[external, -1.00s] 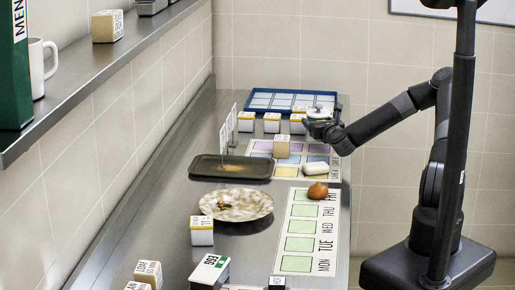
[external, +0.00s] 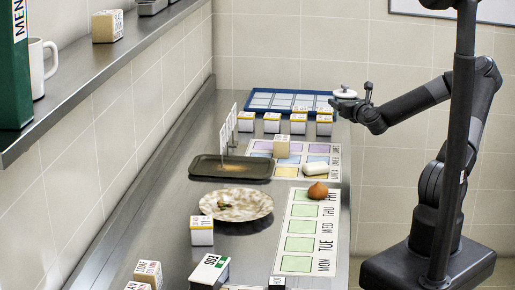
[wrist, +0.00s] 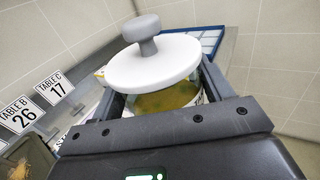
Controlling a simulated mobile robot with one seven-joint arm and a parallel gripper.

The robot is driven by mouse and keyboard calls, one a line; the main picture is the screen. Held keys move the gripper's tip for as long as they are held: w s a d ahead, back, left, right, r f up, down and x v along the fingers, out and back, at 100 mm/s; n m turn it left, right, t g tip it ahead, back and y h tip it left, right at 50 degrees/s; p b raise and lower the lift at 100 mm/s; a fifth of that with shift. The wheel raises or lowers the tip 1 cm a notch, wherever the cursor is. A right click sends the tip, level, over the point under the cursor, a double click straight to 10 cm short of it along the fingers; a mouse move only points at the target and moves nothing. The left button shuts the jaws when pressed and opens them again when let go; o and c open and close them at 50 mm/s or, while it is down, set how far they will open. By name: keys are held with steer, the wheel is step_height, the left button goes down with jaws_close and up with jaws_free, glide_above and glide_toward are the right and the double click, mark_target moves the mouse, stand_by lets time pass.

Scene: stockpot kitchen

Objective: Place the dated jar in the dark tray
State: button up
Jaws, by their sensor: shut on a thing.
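My gripper (external: 352,103) is shut on a glass jar (wrist: 168,100) with a round white lid and a grey knob, with yellow-green contents. It holds the jar upright, above the far right end of the counter, near the blue tray's right edge. The jar also shows small in the external view (external: 345,94). A label edge shows on its side, but no date can be read. The dark tray (external: 205,174) lies on the counter left of centre, apart from the jar. It has a brownish patch on it, and upright cards stand by its far side.
A blue gridded tray (external: 262,108) lies at the far end, with several small yellow-topped boxes (external: 298,125) before it. A coloured mat (external: 288,172), a speckled plate (external: 240,213), a day chart (external: 300,244) and an onion-like item (external: 318,190) lie nearer. A shelf (external: 100,75) overhangs the left.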

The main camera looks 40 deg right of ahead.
steer(key=w+a+n+y, duration=0.1)
steer(key=a+n+y, duration=0.4)
steer(key=a, duration=0.8)
steer(key=n+g+y, duration=0.1)
steer(key=n+y, duration=0.2)
steer(key=y, duration=0.4)
glide_above(249, 173)
step_height(249, 173, down, 5)
steer(key=shift+d+f, duration=0.1)
steer(key=shift+f, duration=2.1)
steer(key=o, duration=1.3)
steer(key=shift+f, duration=0.2)
steer(key=shift+r, duration=0.15)
